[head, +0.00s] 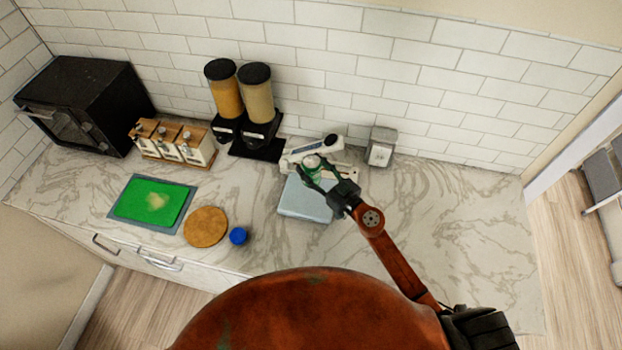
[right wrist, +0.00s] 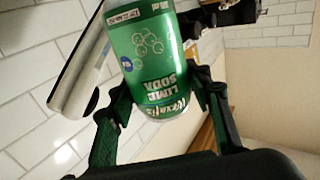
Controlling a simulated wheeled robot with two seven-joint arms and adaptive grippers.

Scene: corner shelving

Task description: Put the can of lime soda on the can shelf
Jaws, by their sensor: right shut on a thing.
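The green can of lime soda (right wrist: 155,60) fills the upper middle of the right wrist view, with its label turned to the camera and its picture upside down and tilted. My right gripper (right wrist: 155,95) is shut on it, one finger on each side. In the head view the can (head: 311,163) shows its pale end, held by my right gripper (head: 313,172) above the back of the counter. My left gripper is not in view. I cannot make out a can shelf for certain in either view.
A pale blue board (head: 305,203) and a white appliance (head: 318,148) lie near the held can. A grey box (head: 381,146) stands right of them, two dispensers (head: 240,105) left. A blue round thing (head: 238,236) is near the front edge. The counter's right side is mostly clear.

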